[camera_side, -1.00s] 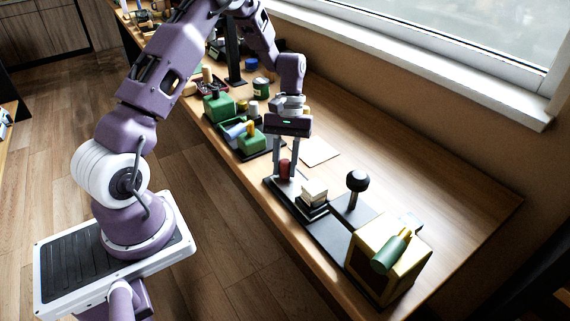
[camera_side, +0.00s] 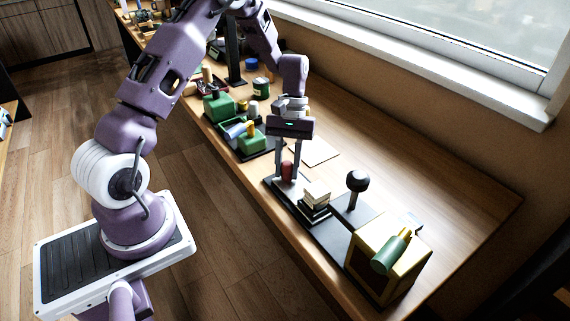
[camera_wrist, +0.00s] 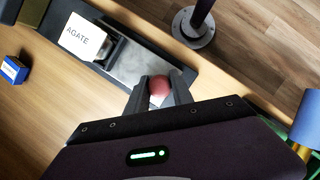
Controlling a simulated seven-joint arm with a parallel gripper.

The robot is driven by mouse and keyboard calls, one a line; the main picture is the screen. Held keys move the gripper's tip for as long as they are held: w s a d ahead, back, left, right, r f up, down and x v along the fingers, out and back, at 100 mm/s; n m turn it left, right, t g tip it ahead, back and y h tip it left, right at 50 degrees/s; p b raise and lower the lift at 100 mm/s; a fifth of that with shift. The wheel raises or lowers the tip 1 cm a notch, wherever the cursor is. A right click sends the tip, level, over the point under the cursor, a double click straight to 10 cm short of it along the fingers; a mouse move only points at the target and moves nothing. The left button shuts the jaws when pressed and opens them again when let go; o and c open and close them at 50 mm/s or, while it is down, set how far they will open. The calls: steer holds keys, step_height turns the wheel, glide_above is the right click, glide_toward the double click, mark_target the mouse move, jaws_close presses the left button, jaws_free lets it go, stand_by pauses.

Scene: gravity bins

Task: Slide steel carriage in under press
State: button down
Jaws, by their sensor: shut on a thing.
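My gripper (camera_side: 288,172) is shut on the red knob (camera_side: 287,170) at the near end of the steel carriage. In the wrist view the knob (camera_wrist: 159,88) sits between both fingers (camera_wrist: 158,98). The carriage plate (camera_wrist: 142,62) is grey metal and lies on a long black base (camera_side: 327,238). A pale block (camera_side: 317,190) stands on the carriage; its label reads AGATE in the wrist view (camera_wrist: 85,37). The press seems to be the yellow housing (camera_side: 408,268) with a dark opening at the far end of the base. The carriage is outside that opening.
A black ball-topped lever (camera_side: 358,182) stands beside the base, before the housing. A green cylinder (camera_side: 390,254) lies on the housing. Green blocks (camera_side: 251,143) in trays stand behind my gripper. A small blue box (camera_wrist: 14,70) sits on the table.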

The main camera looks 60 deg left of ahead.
mark_target(315, 182)
steer(key=d, duration=1)
steer(key=shift+d+r, duration=0.1)
steer(key=shift+d, duration=0.2)
steer(key=c, duration=1.1)
jaws_free()
steer(key=shift+w+a+r, duration=0.1)
steer(key=shift+r, duration=0.05)
steer(key=v, duration=0.6)
steer(key=shift+a+r, duration=0.1)
steer(key=shift+r, duration=0.25)
